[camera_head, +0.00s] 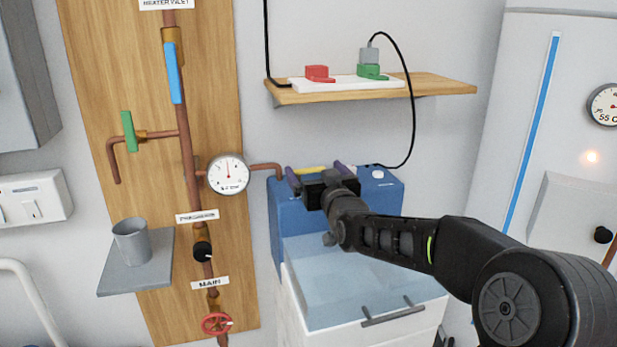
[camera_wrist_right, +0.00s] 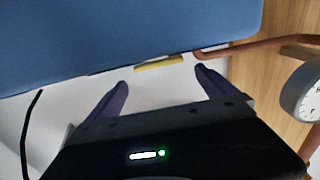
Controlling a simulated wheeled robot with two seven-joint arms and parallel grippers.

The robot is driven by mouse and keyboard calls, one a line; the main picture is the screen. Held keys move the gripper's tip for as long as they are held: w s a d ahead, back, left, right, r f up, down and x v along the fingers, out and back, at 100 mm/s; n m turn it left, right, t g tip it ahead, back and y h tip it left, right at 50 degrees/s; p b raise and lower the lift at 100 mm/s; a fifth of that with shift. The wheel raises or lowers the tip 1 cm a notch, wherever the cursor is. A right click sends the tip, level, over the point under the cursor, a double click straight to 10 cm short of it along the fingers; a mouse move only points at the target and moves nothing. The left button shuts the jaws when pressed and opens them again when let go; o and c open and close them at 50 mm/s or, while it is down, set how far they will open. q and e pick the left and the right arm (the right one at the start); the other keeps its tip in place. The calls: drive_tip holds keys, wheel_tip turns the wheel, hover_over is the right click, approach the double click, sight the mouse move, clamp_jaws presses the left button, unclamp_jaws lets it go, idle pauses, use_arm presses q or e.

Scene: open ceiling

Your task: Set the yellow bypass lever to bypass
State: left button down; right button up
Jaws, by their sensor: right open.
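The yellow bypass lever (camera_head: 311,170) shows as a short yellow bar at the back of the blue unit's top. In the right wrist view the lever (camera_wrist_right: 158,65) lies ahead, just beyond and between the fingertips, partly hidden by the blue body's edge. My right gripper (camera_head: 316,171) is above the blue unit (camera_head: 284,215) with its two purple fingers apart. In the right wrist view the gripper (camera_wrist_right: 162,78) is open with nothing between the fingers. I cannot tell whether a finger touches the lever. My left gripper is not in view.
A copper pipe (camera_head: 265,167) runs from the gauge (camera_head: 228,174) to the blue unit. A wooden shelf (camera_head: 440,86) with a power strip is above; a black cable (camera_head: 412,120) hangs down on the right. A white cabinet (camera_head: 380,330) stands below.

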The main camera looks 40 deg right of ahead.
drive_tip(key=shift+a+f+b, duration=0.1)
drive_tip(key=shift+f+b, duration=0.35)
drive_tip(key=shift+f, duration=0.35)
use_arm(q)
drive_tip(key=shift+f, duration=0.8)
use_arm(e)
drive_tip(key=shift+r, duration=0.1)
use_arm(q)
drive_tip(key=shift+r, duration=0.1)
use_arm(e)
drive_tip(key=shift+w, duration=0.15)
drive_tip(key=shift+w, duration=0.25)
drive_tip(key=p+x, duration=0.2)
drive_tip(key=x, duration=0.5)
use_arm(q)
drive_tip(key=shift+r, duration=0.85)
